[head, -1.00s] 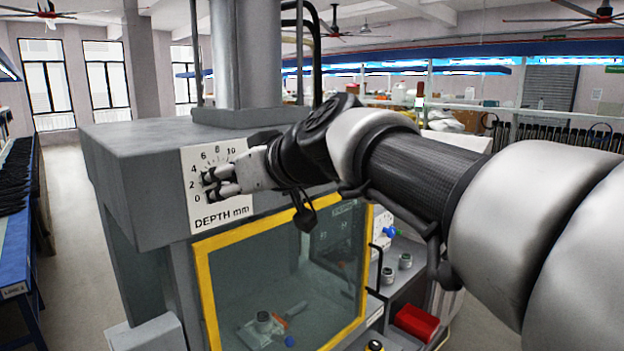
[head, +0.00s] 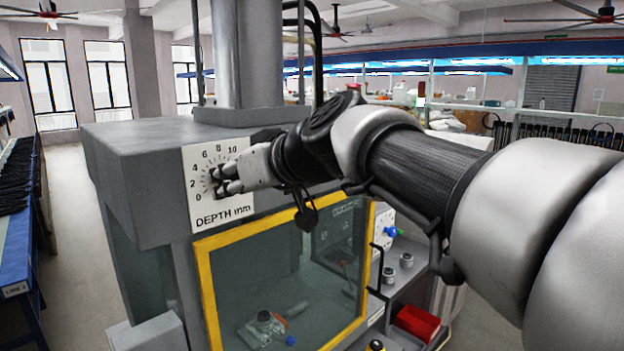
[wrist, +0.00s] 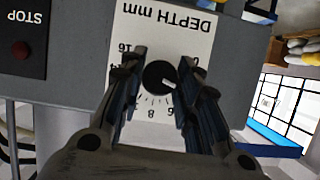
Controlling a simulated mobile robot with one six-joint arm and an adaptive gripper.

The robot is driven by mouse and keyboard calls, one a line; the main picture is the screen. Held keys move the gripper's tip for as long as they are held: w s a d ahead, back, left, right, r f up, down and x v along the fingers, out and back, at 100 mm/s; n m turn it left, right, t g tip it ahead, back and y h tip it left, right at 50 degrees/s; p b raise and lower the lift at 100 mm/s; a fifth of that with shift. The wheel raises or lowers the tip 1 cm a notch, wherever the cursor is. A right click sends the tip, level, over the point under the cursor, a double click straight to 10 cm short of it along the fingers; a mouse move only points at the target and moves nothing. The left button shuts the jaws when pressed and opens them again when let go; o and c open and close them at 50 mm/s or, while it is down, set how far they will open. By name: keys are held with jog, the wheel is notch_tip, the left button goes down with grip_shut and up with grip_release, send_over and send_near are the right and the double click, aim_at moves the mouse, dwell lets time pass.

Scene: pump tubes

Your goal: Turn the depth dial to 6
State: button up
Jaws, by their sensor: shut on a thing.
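The depth dial (wrist: 159,76) is a round black knob on a white plate (wrist: 185,35) marked DEPTH mm, upside down in the wrist view. A pale mark on the knob points to the lower right there, on the low-number side between 0 and 6; I cannot read the exact value. My gripper (wrist: 160,72) has one finger on each side of the knob and is shut on it. In the head view, my gripper (head: 217,181) is at the plate (head: 200,207), and its fingers hide most of the knob.
The plate is on a grey machine (head: 125,165). A yellow-framed window (head: 205,285) is below it. A red STOP button (wrist: 20,49) is beside the plate in the wrist view. A red box (head: 416,322) lies at lower right.

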jog(key=shift+w+d+m+g+y+b, duration=0.1)
jog(key=shift+m+g+y+b, duration=0.7)
jog(key=shift+m, duration=0.65)
jog(key=shift+w+d+m+g+y+b, duration=0.1)
jog(key=shift+m+g+y+b, duration=0.4)
jog(key=shift+m+y+b, duration=0.7)
jog(key=shift+a+m+h, duration=0.1)
jog(key=shift+m+h, duration=0.2)
jog(key=shift+m, duration=0.05)
jog(key=shift+s, duration=0.1)
jog(key=o, duration=1.1)
jog(key=shift+c, duration=0.2)
jog(key=v, duration=1.2)
